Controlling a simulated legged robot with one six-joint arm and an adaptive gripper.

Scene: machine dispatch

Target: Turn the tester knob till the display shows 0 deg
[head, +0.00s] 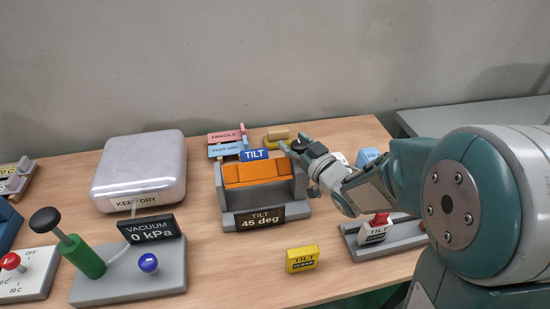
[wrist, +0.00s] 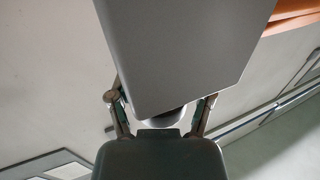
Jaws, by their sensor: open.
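The tilt tester (head: 228,200) stands mid-table, a grey frame with an orange cradle (head: 258,172) and a blue TILT sign (head: 255,155). Its black display (head: 252,218) reads "TILT 45 deg". My gripper (head: 312,165) is at the tester's right side, by the upright. In the wrist view my gripper (wrist: 160,108) is open, with a finger on each side and the tester's grey side plate (wrist: 180,50) across the top. A rounded grey part (wrist: 174,114) shows partly between the fingers. I cannot tell if it is the knob, or if the fingers touch it.
A vacuum tester (head: 125,280) with a green lever stands front left, below a silver case (head: 140,170). A yellow TILT block (head: 302,259) lies in front of the tilt tester. A grey base with a red switch (head: 380,218) is right. Pink and blue labelled items (head: 226,136) lie behind.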

